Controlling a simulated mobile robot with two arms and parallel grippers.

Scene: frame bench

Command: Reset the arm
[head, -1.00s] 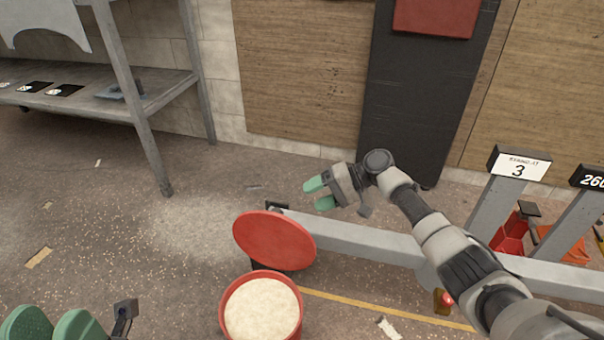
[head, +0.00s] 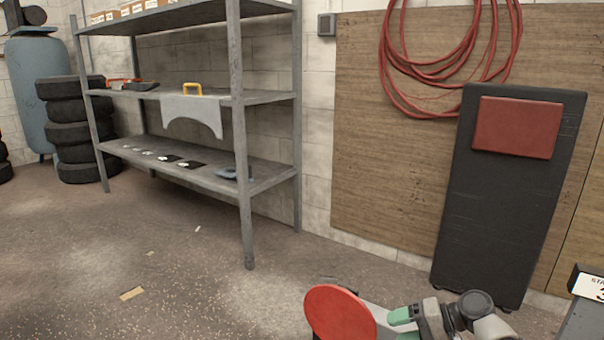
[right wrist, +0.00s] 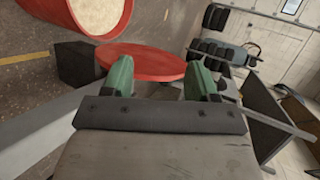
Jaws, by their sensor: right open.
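My right gripper (head: 402,326) is at the bottom edge of the head view, on the right, with green fingertips. In the right wrist view its two green fingers (right wrist: 160,80) stand apart with nothing held between them. A round red disc (head: 340,313) is just left of the gripper in the head view. The disc also lies beyond the fingertips in the right wrist view (right wrist: 152,60); I cannot tell whether they touch. My left gripper is not in view.
A red bucket of pale granules (right wrist: 72,24) is at the upper left of the wrist view. A grey metal shelf (head: 246,195) stands left of centre. A black creeper board with a red pad (head: 490,220) leans on the wall. Stacked tyres (head: 72,130) are far left. The left floor is mostly clear.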

